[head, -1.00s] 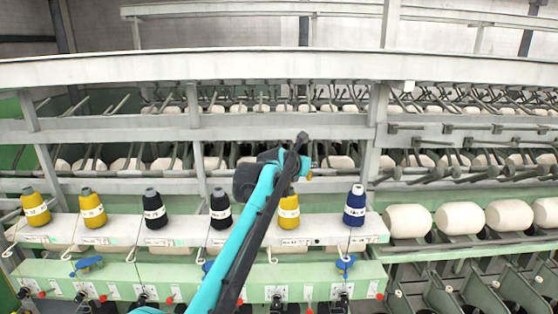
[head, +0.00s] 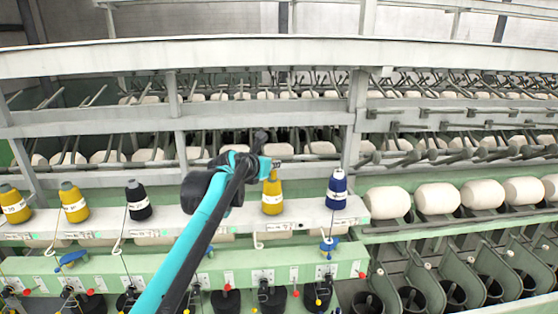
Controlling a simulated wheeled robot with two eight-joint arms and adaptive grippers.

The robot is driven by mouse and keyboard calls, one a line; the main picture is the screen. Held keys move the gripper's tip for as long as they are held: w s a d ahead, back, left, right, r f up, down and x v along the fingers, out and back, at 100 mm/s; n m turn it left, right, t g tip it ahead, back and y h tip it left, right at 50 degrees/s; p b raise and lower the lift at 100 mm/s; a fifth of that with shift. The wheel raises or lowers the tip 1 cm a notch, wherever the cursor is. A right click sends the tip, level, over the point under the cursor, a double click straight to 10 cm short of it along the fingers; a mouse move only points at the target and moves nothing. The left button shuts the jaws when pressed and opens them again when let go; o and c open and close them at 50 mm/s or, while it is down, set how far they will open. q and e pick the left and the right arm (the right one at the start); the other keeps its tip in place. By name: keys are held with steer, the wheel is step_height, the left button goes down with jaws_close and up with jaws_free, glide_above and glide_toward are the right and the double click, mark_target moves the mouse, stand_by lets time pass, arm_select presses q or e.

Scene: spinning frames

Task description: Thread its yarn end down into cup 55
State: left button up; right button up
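Several yarn cones stand on the white rail: a blue cone (head: 337,188) at the right, a yellow cone (head: 271,195) left of it, a black cone (head: 138,200), and two more yellow ones, the nearer (head: 73,203). Several black cups (head: 270,299) line the bottom edge. Their numbers are too small to read, so I cannot tell which is cup 55. A thin yarn seems to run down from the blue cone. My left arm rises from the bottom left. Its far end, with my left gripper (head: 268,155), is beside the yellow cone; the fingers are unclear. My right gripper is out of view.
White bobbins (head: 438,196) lie in a row at the right. Bars and shelves of the frame cross behind the cones.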

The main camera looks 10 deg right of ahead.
arm_select(q)
steer(key=s+a, duration=0.5)
steer(key=s+f+b, duration=0.2)
steer(key=s+f, duration=0.2)
steer(key=f, duration=0.6)
steer(key=s+f+b, duration=0.2)
steer(key=s+f, duration=0.1)
steer(key=f, duration=0.7)
steer(key=w+a+f+b, duration=0.1)
steer(key=a+f+b, duration=0.2)
steer(key=f+b, duration=1.5)
steer(key=w+f, duration=0.3)
steer(key=w, duration=0.4)
steer(key=shift+s+d+f, duration=0.1)
steer(key=shift+s+d, duration=0.15)
steer(key=shift+s, duration=0.65)
steer(key=shift+s+d, duration=0.2)
steer(key=shift+s, duration=0.7)
steer(key=shift+s+d+f, duration=0.1)
steer(key=shift+s+d, duration=0.15)
steer(key=shift+s, duration=0.65)
